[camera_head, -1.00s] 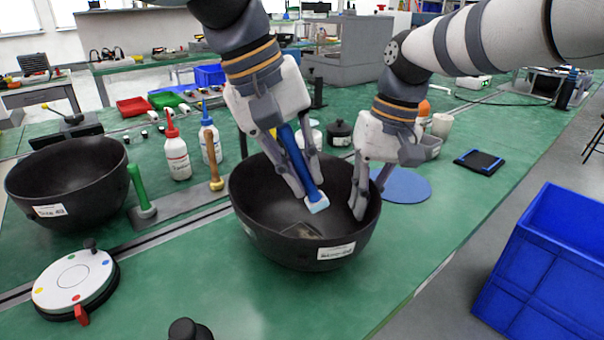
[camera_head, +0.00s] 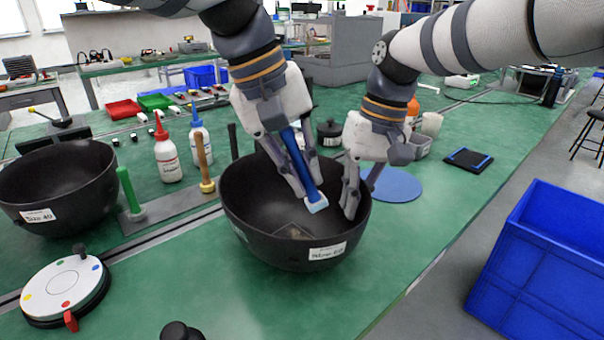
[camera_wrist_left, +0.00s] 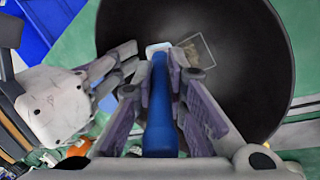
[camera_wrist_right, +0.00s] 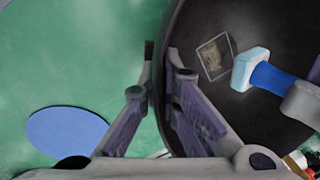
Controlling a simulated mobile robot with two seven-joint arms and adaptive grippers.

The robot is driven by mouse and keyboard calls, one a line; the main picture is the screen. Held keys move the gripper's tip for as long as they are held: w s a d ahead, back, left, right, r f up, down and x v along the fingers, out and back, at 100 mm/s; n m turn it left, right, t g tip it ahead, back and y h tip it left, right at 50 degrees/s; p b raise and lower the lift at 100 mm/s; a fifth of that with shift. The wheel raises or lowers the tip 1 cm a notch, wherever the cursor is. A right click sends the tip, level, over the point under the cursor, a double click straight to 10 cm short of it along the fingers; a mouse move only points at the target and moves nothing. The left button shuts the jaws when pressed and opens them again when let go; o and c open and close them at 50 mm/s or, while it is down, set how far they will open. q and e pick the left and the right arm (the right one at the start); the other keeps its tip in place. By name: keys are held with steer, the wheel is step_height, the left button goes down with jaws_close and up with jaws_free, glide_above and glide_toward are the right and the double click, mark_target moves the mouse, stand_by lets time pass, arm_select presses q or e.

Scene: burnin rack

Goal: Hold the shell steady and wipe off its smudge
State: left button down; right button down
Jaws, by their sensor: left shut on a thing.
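The shell is a black bowl (camera_head: 290,258) with a white label on the green bench, in the head view's middle. A brownish smudge patch (camera_head: 293,232) with a pale square outline lies on its inner floor. My left gripper (camera_head: 307,190) is shut on the blue handle of a wiper (camera_head: 300,165). Its pale pad (camera_wrist_right: 251,68) is inside the bowl beside the smudge (camera_wrist_right: 214,57); contact with the surface is unclear.
Another black bowl (camera_head: 60,180), a round white dial (camera_head: 65,287), bottles (camera_head: 167,155) and upright-handled tools (camera_head: 204,165) stand to the left. A blue disc (camera_head: 395,185) lies right of the shell. A blue crate (camera_head: 545,265) stands beyond the bench edge.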

arm_select(q)
steer(key=shift+f, duration=3.75)
steer(key=shift+w+a+f, duration=0.2)
steer(key=shift+w+f, duration=0.05)
steer(key=shift+w+a, duration=1.25)
steer(key=shift+w, duration=0.2)
steer(key=shift+w+a, duration=1.25)
steer(key=shift+w, duration=0.15)
steer(key=shift+s+d, duration=1.35)
steer(key=shift+s, duration=0.2)
steer(key=shift+s+d, duration=1.3)
steer(key=shift+s, duration=0.2)
steer(key=shift+r, duration=4)
